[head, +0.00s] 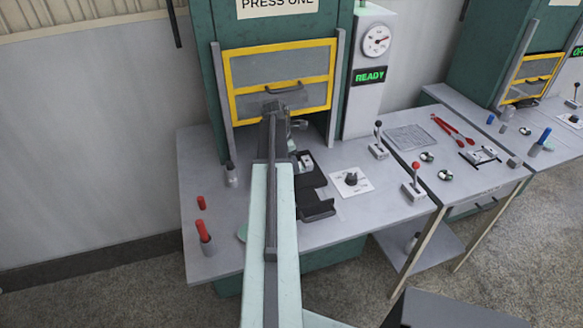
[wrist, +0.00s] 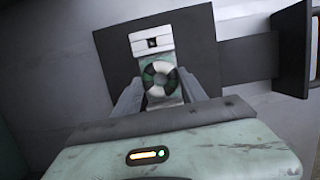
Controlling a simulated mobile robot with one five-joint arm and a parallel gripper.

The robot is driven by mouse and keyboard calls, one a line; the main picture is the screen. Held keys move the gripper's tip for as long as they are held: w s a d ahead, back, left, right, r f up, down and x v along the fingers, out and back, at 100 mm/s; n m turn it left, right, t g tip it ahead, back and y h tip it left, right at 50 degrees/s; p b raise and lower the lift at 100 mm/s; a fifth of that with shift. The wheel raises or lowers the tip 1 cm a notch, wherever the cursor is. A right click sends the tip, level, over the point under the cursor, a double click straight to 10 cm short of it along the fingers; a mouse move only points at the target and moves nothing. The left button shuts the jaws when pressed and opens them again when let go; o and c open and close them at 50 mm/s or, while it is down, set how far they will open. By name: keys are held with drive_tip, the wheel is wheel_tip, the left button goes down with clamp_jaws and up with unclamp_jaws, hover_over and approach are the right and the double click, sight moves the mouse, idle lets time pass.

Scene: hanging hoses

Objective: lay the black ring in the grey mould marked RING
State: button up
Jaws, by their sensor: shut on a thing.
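My gripper (wrist: 160,80) is shut on a small ring (wrist: 161,66) with dark and pale patches, which I take to be the black ring. The ring lies between the fingertips, over a pale block (wrist: 138,47) with a small dark square on it. The block sits on a black plate (wrist: 200,40). Whether the ring touches the block, I cannot tell. In the head view my gripper (head: 296,140) is at the press front, by the black fixture (head: 318,208), and the ring is hidden. I can read no RING marking, so I cannot tell whether the block is the grey mould.
A knob plate (head: 351,182) and a red-knobbed lever (head: 414,185) stand right of the fixture. Red cylinders (head: 203,232) stand at left.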

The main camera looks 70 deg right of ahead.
drive_tip(key=shift+f, duration=0.1)
drive_tip(key=o, duration=1.3)
drive_tip(key=shift+s, duration=0.1)
drive_tip(key=shift+o, duration=0.2)
drive_tip(key=p+v, duration=1.1)
drive_tip(key=v, duration=0.1)
drive_tip(key=shift+r+p, duration=0.25)
drive_tip(key=shift+p, duration=0.1)
